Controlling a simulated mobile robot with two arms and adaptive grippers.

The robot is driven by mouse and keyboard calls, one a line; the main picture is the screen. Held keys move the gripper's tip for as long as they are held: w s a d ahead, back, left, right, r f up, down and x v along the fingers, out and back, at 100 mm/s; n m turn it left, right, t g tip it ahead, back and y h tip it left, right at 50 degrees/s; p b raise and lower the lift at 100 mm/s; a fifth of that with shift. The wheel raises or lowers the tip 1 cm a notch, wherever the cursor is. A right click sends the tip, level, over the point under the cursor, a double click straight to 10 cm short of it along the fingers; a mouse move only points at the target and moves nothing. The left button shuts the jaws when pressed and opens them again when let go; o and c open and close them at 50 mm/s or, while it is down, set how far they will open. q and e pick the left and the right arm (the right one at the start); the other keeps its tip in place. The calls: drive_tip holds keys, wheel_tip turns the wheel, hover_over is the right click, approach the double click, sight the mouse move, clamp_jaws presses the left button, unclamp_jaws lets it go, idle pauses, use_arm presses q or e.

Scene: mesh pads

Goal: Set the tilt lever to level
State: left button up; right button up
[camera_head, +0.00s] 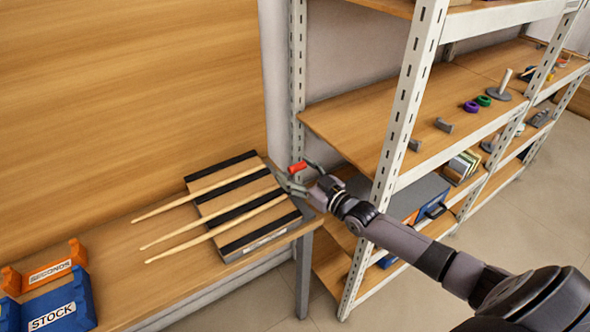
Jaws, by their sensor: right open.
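The tilt lever has a short red grip (297,167) and stands at the right end of a board (238,207) with black strips. Three pale wooden sticks (205,220) lie across the board and stick out past its left side. My right gripper (291,173) is open at the lever, its fingers on either side of the red grip. I cannot tell whether they touch it. The lever's lower part is hidden by the gripper. My left gripper is not in view.
An orange bin (50,268) marked SECONDS and a blue bin (62,308) marked STOCK stand at the bench's left. The bench between bins and board is clear.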

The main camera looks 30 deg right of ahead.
drive_tip(key=shift+w+a, duration=0.1)
drive_tip(key=shift+w, duration=0.3)
